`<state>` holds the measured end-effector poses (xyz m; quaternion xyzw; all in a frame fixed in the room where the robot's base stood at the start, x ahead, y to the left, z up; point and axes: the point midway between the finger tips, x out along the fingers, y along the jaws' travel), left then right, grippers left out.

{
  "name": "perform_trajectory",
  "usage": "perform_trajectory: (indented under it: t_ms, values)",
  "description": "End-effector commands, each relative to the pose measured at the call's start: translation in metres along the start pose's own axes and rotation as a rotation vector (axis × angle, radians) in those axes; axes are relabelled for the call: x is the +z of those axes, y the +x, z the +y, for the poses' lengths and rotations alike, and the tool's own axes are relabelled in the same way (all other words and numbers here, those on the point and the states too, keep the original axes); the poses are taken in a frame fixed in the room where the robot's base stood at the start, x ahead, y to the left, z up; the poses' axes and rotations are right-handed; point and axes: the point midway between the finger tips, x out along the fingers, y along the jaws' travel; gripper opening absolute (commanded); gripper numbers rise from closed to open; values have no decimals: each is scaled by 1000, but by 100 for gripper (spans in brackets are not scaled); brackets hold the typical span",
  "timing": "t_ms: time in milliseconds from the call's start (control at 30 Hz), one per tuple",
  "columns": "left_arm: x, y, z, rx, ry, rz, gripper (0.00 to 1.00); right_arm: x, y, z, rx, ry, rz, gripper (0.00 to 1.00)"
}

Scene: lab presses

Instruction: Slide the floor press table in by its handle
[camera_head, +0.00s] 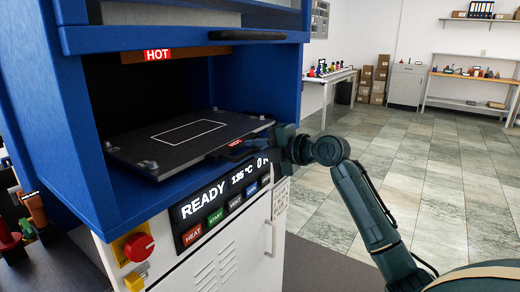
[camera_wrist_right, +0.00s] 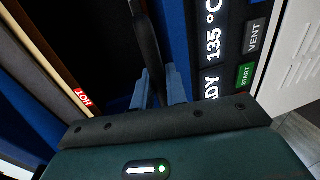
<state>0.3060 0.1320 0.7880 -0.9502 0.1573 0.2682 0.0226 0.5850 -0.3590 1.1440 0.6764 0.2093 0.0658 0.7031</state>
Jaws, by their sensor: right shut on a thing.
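The press table (camera_head: 165,155) is a dark grey plate with a white rectangle outline and small round studs at its corners. It lies level in the opening of the blue floor press (camera_head: 60,110), its rear part inside the dark chamber and its front edge near the sill. Its black handle (camera_head: 226,151) is at the front edge and also shows in the right wrist view (camera_wrist_right: 148,45). My right gripper (camera_head: 245,149) is shut on the handle; its blue-grey fingers (camera_wrist_right: 159,87) are on either side of the bar. My left gripper is not in view.
A HOT label (camera_head: 157,55) marks the chamber top, below an upper part with a black handle (camera_head: 248,35). Below the table are a READY display (camera_head: 218,195), buttons and a red knob (camera_head: 138,246). The tiled floor (camera_head: 400,160) to the right is clear.

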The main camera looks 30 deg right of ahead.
Motion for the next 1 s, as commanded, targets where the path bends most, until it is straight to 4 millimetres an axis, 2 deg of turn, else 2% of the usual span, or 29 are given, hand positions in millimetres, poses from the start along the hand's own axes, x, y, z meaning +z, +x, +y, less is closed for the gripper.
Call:
perform_trajectory:
  t_ms: [200, 333, 500, 767, 800, 1000]
  values:
    - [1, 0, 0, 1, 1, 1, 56, 0, 49, 13, 7, 3, 0, 0]
    - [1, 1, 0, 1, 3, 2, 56, 0, 71, 18, 7, 3, 0, 0]
    - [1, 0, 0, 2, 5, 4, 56, 0, 82, 20, 5, 0, -2, 0]
    - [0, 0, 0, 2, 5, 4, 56, 0, 82, 19, 5, -1, -3, 0]
    - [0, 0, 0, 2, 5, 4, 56, 0, 82, 19, 5, -1, -3, 18]
    - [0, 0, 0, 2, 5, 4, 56, 0, 81, 19, 3, -1, -2, 32]
